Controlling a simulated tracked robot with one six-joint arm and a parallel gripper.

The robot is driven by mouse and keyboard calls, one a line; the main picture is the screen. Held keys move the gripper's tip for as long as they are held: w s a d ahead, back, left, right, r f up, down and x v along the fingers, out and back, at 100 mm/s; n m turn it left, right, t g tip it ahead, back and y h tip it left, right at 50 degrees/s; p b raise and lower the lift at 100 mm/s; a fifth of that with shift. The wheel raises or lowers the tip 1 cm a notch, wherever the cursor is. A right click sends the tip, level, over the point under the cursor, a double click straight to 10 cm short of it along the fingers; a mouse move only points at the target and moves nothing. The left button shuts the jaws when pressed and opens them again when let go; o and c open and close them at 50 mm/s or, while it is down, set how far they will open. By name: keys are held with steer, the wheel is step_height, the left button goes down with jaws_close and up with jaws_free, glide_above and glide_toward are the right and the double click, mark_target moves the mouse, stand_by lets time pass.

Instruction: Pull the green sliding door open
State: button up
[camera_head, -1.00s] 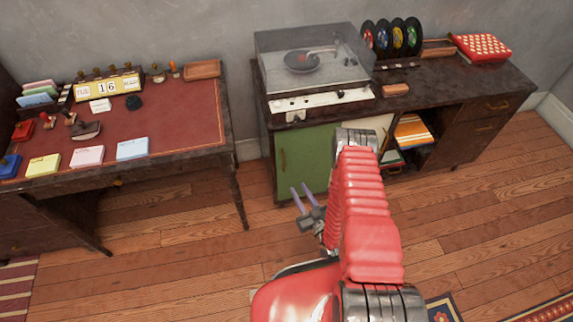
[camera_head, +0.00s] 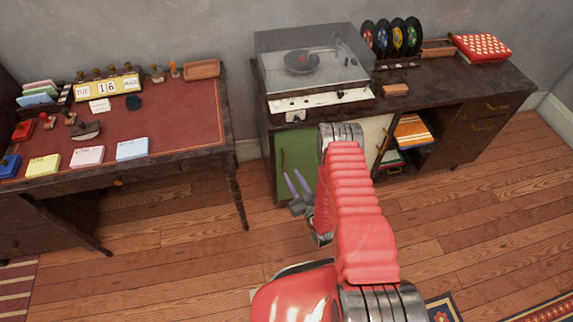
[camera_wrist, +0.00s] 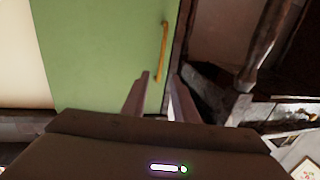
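The green sliding door (camera_head: 297,151) is on the left front of the dark cabinet below the record player. Its upright brass handle (camera_head: 282,160) is near its left edge in the head view. In the wrist view the green door (camera_wrist: 100,55) fills the middle, with the handle (camera_wrist: 162,50) toward its right edge. My gripper (camera_head: 295,182) is in front of the door's lower part, near the handle. In the wrist view my gripper (camera_wrist: 158,88) has its two fingers apart with nothing between them. The handle lies beyond the fingertips. My arm hides the door's right part.
A cream panel (camera_head: 375,136) is right of the green door, beside an open shelf with books (camera_head: 411,130). A record player (camera_head: 312,60) stands on the cabinet (camera_head: 452,88). A desk (camera_head: 218,120) stands to the left. Floor shows between them.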

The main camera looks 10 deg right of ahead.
mark_target(294, 149)
steer(key=w+a, duration=0.1)
steer(key=w, duration=0.6)
steer(key=shift+w+a, duration=0.15)
steer(key=shift+a, duration=0.05)
steer(key=shift+c, duration=0.4)
jaws_close()
stand_by(0.6)
stand_by(0.4)
